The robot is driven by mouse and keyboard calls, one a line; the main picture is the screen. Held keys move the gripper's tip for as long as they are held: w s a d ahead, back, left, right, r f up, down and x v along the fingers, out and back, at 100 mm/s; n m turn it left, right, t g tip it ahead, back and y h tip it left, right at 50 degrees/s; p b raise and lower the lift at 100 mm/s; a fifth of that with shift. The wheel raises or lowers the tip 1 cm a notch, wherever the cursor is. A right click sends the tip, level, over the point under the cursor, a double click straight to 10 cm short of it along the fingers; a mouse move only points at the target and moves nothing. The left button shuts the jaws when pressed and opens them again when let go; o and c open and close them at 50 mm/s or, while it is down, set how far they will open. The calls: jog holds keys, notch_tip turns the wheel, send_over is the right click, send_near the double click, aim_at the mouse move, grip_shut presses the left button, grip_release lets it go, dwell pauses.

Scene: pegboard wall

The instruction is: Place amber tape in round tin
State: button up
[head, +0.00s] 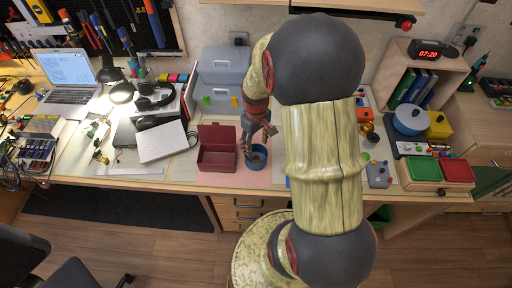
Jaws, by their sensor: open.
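A blue round tin (250,163) stands on the pink mat near the front edge of the desk. Its inside looks brownish, but it is too small to tell whether tape lies in it. My gripper (259,140) is open just above and behind the tin, pointing down, with its fingers spread. I see nothing held between the fingers. I cannot make out the amber tape for sure; my arm hides part of the desk right of the tin.
A dark red open box (217,158) stands just left of the tin. A grey case (222,72) is behind. A laptop (68,80) and headphones (153,97) are at left. A wooden shelf unit (438,72) and a green tray (419,170) are at right.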

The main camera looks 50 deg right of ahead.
notch_tip(320, 180, up, 10)
jog(key=p, duration=0.2)
jog(key=a+r+t, duration=0.2)
jog(key=a+r, duration=0.9)
jog(key=r, duration=0.1)
jog(key=s+a+r+t, duration=0.1)
jog(key=s+a+r, duration=0.2)
jog(key=a, duration=0.3)
jog(key=s+a+r+n+t, duration=0.1)
jog(key=s+a+r+t, duration=0.1)
jog(key=s+a+r, duration=0.2)
jog(key=shift+s+a+r+t, duration=0.3)
jog(key=shift+a+r, duration=0.05)
jog(key=shift+a, duration=0.5)
jog(key=shift+c, duration=1.1)
